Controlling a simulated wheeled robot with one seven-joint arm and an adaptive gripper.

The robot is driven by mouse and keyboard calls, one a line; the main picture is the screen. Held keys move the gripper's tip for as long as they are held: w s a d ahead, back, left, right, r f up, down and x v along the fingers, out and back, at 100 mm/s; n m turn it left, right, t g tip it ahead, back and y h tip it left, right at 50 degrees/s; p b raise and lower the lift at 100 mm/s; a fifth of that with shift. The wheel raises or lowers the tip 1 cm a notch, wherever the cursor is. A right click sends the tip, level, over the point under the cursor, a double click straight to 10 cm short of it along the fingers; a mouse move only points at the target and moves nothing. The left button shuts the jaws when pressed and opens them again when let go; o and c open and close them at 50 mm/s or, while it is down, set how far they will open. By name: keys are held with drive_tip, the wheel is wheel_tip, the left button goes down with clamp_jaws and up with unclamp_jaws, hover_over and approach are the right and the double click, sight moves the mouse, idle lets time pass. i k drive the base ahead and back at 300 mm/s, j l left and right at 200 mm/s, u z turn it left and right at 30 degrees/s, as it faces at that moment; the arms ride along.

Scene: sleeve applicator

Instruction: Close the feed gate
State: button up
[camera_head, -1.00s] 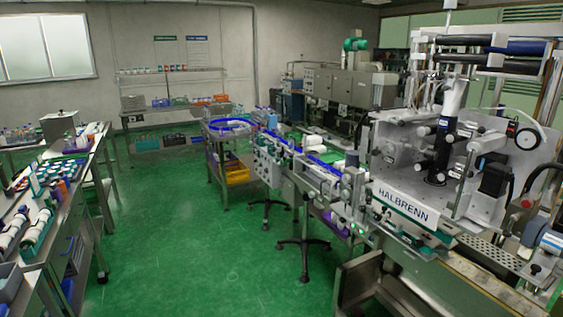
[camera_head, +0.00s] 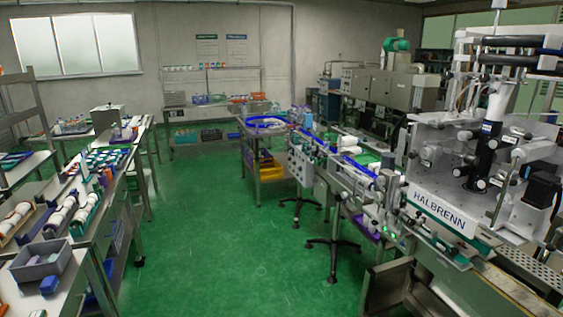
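The sleeve applicator (camera_head: 448,212), a white machine labelled HALBRENN, stands at the right. A conveyor with blue guide rails (camera_head: 357,166) runs from it back to the left, towards a round table with a blue ring (camera_head: 264,122). I cannot make out the feed gate at this distance. My gripper and arm are not in view.
Green floor (camera_head: 215,250) lies clear in the middle. Workbenches with bottles, rolls and a grey bin (camera_head: 45,268) line the left. An open metal panel (camera_head: 388,285) juts out low at the front right.

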sight(318, 161)
drive_tip(key=i, duration=3.7)
drive_tip(key=i+j+z, duration=0.15)
drive_tip(key=i, duration=0.8)
